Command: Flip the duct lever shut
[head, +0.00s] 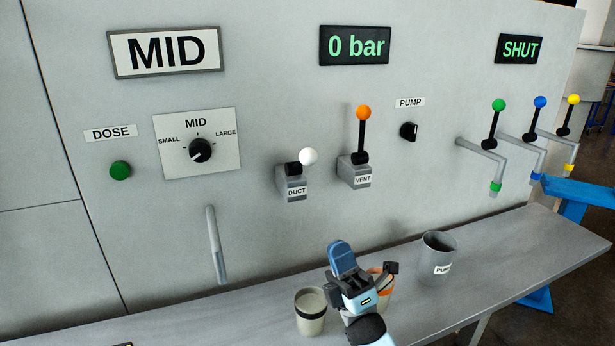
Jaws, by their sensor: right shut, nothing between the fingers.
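The duct lever (309,157) has a white ball knob and a short dark stem on a grey block labelled DUCT (292,190). The stem does not stand upright; the knob sits just right of the block's top and seems to point out from the panel. My right gripper (342,257) is in front of the panel, low and to the right of the duct lever, clear of it. Its blue fingers are together with nothing between them. My left gripper is not in view.
The vent lever (362,132) with an orange knob stands upright just right of the duct lever. A pale cup (310,314), an orange-rimmed cup (384,284) partly hidden by my gripper, and a grey cup (438,250) stand on the shelf (520,235). A spout (216,245) hangs left.

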